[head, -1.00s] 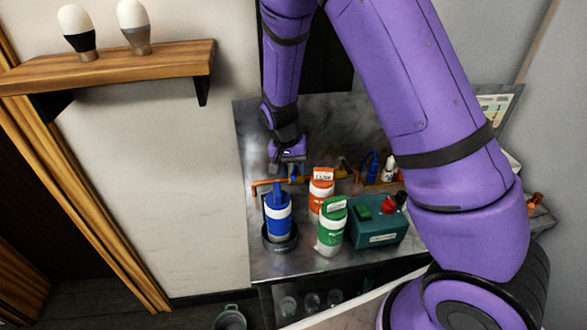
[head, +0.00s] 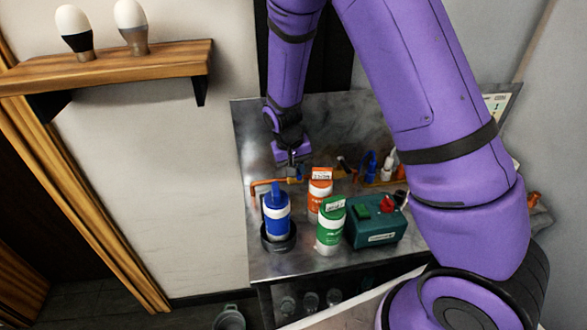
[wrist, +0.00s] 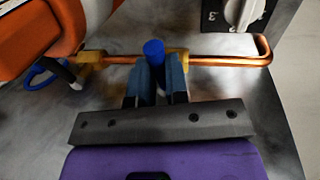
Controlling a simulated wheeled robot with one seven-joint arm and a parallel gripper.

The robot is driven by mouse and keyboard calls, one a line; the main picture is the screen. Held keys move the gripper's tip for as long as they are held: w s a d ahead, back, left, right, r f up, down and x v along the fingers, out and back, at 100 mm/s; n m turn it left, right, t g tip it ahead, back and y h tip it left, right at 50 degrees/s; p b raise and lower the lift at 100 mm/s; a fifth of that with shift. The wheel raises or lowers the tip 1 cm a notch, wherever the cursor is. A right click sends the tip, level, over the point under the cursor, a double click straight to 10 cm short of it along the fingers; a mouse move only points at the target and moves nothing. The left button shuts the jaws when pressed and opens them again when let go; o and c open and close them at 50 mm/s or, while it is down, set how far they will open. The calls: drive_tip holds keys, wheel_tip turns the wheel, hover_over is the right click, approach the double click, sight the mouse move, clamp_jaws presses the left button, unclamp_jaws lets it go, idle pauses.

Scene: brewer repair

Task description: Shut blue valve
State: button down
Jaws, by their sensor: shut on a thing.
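The blue valve handle (wrist: 153,52) shows in the wrist view as a round-ended blue lever on a brass fitting of the copper pipe (wrist: 215,61). My gripper (wrist: 157,72) is shut on this handle, one finger on each side. The handle seems to stand across the pipe, with its end sticking out past the fingers. The lower part of the handle is hidden between the fingers. In the head view my gripper (head: 293,171) is at the pipe behind the canisters, and the valve is mostly hidden there. A second blue handle (wrist: 42,72) sits farther left in the wrist view.
Blue (head: 277,216), orange (head: 319,190) and green (head: 331,232) canisters stand in front of the pipe on the metal counter (head: 290,268). A green box (head: 377,232) with a red knob stands right of them. A wooden shelf (head: 150,70) is at upper left.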

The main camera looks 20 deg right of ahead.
drive_tip(key=c, duration=1.1)
unclamp_jaws()
drive_tip(key=shift+w+a+r, duration=0.1)
drive_tip(key=shift+a+r, duration=0.25)
drive_tip(key=shift+r, duration=1.45)
drive_tip(key=shift+w+a+r, duration=0.1)
drive_tip(key=shift+a+r, duration=0.2)
drive_tip(key=shift+r, duration=1.45)
drive_tip(key=shift+a+r, duration=0.35)
drive_tip(key=shift+r, duration=1.45)
